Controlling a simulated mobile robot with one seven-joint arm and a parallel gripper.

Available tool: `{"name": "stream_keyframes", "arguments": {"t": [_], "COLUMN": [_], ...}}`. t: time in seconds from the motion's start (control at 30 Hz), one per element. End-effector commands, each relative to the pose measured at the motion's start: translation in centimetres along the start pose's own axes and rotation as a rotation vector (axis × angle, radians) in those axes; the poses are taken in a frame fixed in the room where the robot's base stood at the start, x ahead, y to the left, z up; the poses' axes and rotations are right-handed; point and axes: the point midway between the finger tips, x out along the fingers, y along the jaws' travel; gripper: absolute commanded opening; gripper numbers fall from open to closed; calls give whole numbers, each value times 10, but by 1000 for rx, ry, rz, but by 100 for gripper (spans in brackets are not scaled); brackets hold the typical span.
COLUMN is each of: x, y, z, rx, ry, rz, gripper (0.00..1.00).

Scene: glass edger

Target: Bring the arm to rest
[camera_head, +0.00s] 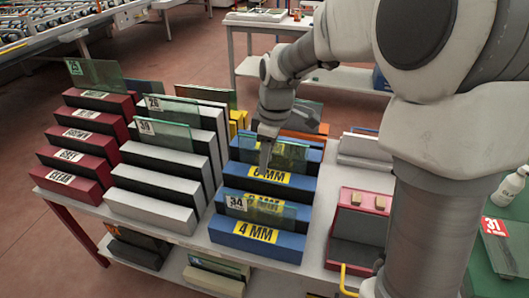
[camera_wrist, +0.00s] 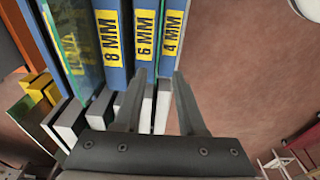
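A glass pane marked 34 (camera_head: 262,208) stands behind the 4 MM block (camera_head: 256,240), below my gripper in the head view.
A red-framed holder (camera_head: 358,222) stands right of the blue blocks. A green surface at far right bears pane 31 (camera_head: 499,246) and a white bottle (camera_head: 508,187).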

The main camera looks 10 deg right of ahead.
Motion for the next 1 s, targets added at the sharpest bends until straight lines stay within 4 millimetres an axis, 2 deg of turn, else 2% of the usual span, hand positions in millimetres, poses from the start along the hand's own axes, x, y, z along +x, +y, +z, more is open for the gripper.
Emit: {"name": "stream_keyframes", "arguments": {"t": [0.2, 0.37, 0.7, 1.0], "x": [-2, -22, -83, -115], "y": [-1, -11, -58, -106], "z": [1, 11, 55, 94], "rx": [9, 89, 436, 753], "ry": [-1, -6, 29, 126], "rz": [5, 47, 195, 294], "gripper": [40, 40, 40, 40]}}
